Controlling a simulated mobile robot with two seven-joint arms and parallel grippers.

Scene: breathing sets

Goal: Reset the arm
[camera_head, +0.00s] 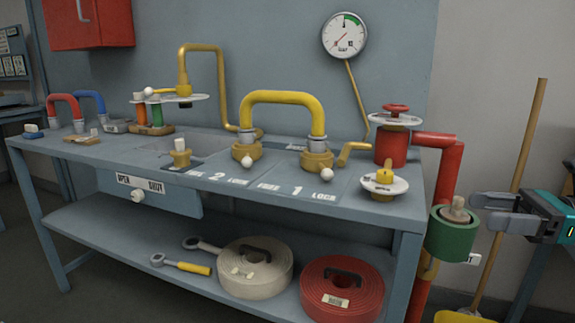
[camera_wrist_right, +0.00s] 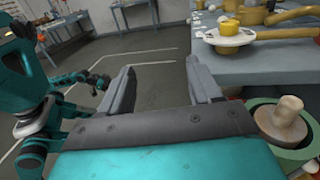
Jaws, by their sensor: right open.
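My right gripper (camera_head: 500,213) is at the right edge of the head view, beside the right end of the grey workbench (camera_head: 120,152). Its jaws are open and empty, pointing left. In the right wrist view its two grey fingers (camera_wrist_right: 160,90) stand apart with floor between them. A green ring with a tan knob (camera_head: 452,232) on the red pipe is just left of the fingers in the head view, and apart from them as far as I can tell. It also shows at the right of the wrist view (camera_wrist_right: 288,125).
On the bench are a yellow hose loop (camera_head: 283,97), a red valve (camera_head: 391,150) and a white disc with a yellow knob (camera_head: 384,183). A red hose coil (camera_head: 341,290) and a white coil (camera_head: 255,265) lie on the lower shelf. A broom (camera_head: 512,190) leans at right.

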